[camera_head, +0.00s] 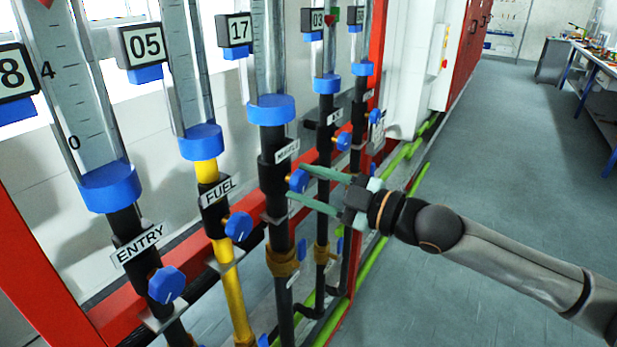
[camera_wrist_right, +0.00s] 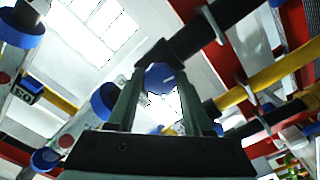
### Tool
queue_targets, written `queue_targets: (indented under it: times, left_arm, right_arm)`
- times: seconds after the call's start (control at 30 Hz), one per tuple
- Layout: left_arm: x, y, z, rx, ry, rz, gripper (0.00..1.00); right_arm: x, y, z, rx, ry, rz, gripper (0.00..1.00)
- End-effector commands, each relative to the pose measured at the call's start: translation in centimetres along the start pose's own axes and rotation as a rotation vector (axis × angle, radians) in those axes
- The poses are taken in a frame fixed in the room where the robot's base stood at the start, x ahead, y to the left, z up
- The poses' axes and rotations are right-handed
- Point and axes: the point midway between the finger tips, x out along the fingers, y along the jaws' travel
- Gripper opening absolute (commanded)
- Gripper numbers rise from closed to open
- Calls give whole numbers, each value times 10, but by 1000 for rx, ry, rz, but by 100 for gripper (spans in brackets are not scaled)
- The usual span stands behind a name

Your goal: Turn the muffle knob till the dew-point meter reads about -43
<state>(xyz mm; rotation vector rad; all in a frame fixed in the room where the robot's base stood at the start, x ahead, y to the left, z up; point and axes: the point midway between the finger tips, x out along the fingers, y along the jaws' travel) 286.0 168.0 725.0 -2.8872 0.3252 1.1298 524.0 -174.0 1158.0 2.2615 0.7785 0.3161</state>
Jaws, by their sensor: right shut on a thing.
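The muffle knob (camera_head: 298,181) is a blue round knob on the black pipe under the label that looks like MUFFLE (camera_head: 287,151). My right gripper (camera_head: 296,182) is shut on this knob, with one green finger above it and one below. In the right wrist view the blue knob (camera_wrist_right: 160,78) sits between the two fingertips (camera_wrist_right: 158,85). A small display reading 17 (camera_head: 237,30) is beside the muffle tube. I cannot make out a dew-point meter in either view. My left gripper is not in view.
The fuel knob (camera_head: 238,226) and the entry knob (camera_head: 166,285) are at the left on neighbouring pipes. More pipes with blue knobs (camera_head: 343,141) stand close behind the muffle pipe. A red frame (camera_head: 40,275) surrounds the panel. The grey floor (camera_head: 500,150) at right is clear.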

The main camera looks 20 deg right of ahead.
Motion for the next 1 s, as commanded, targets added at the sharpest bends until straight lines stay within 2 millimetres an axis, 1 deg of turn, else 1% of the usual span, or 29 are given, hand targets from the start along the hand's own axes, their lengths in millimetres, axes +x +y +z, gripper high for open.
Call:
queue_targets:
  times: [0.27,0.7,0.73,0.9,1.0]
  left_arm:
    - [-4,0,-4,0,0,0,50]
    - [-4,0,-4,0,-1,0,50]
    - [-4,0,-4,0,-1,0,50]
    - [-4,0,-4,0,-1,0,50]
    - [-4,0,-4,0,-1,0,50]
  right_arm:
    - [0,1,-1,-71,1,1,0]
    - [0,0,0,-78,2,1,0]
    - [0,0,0,-78,2,1,53]
    - [0,0,0,-77,1,1,72]
    - [0,0,0,-77,1,0,80]
